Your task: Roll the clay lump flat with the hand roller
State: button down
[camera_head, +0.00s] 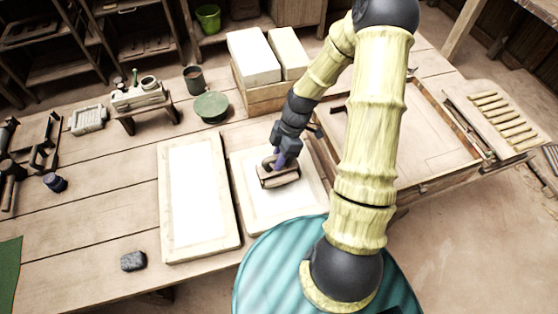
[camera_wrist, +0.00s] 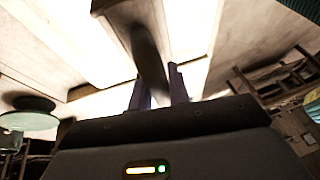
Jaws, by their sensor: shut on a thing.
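The hand roller (camera_head: 279,177), a brown block-like tool with a dark handle, is at the middle of the right framed white board (camera_head: 262,211). My gripper (camera_head: 281,160) comes down from above and is shut on its handle. In the wrist view the two purple fingers of my gripper (camera_wrist: 159,88) stand either side of the dark handle (camera_wrist: 148,55). I cannot tell whether the roller touches the board. No clay lump shows clearly on the board; the roller and gripper may hide it.
A second framed white board (camera_head: 192,193) lies just left. A dark grey lump (camera_head: 133,261) of unclear material sits near the front edge. White blocks (camera_head: 254,57) in a wooden box, a green bowl (camera_head: 211,106) and a cup (camera_head: 194,78) stand behind. A large framed tray lies right.

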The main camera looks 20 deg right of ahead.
jog(key=shift+w+f, duration=0.15)
jog(key=shift+f, duration=0.1)
jog(key=shift+w+r, duration=0.1)
jog(key=shift+w, duration=0.75)
jog(key=shift+s, duration=0.1)
jog(key=shift+s+r+p, duration=0.15)
jog(key=shift+s+p, duration=0.2)
jog(key=shift+s, duration=0.45)
